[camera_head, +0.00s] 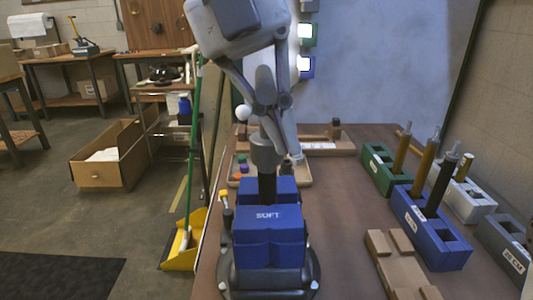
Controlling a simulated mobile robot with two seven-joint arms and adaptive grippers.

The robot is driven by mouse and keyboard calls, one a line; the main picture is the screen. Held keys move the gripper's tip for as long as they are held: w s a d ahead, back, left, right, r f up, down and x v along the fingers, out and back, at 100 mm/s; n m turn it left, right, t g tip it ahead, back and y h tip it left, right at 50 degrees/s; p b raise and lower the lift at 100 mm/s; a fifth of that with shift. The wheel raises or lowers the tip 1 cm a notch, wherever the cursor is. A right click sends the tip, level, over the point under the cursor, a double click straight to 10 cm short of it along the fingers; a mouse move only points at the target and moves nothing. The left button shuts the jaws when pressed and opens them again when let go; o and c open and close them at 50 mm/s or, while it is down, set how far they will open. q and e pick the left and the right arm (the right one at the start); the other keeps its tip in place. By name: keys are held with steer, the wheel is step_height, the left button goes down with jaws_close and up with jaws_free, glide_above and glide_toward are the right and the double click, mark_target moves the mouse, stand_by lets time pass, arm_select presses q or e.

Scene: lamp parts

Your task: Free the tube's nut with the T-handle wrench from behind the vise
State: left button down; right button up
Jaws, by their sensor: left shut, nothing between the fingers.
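The blue vise (268,232) marked SOFT stands on a round dark base at the near middle of the table. A dark tube (267,188) stands upright in its jaws, with a grey collar-like nut (264,152) on top. My left gripper (288,150) reaches down from above, shut and empty, its fingers overlapping the nut in the picture. I cannot tell if they touch it. My right gripper is out of view.
Green, blue, white and grey block racks (432,225) hold several upright tubes at the right. A wooden block (398,262) lies in front of them. A tray of coloured pieces (241,172) sits behind the vise. Bare tabletop (345,215) lies right of the vise.

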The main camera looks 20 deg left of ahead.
arm_select(q)
steer(key=n, duration=0.1)
steer(key=n+t, duration=0.1)
steer(key=n, duration=0.1)
steer(key=shift+w+d, duration=0.25)
steer(key=shift+w, duration=0.15)
steer(key=shift+n, duration=0.3)
steer(key=n+t, duration=0.1)
steer(key=n, duration=0.2)
steer(key=shift+w+d+r+t, duration=0.1)
steer(key=shift+w+t, duration=0.3)
steer(key=n, duration=0.2)
steer(key=w+n+t, duration=0.1)
steer(key=shift+n, duration=0.4)
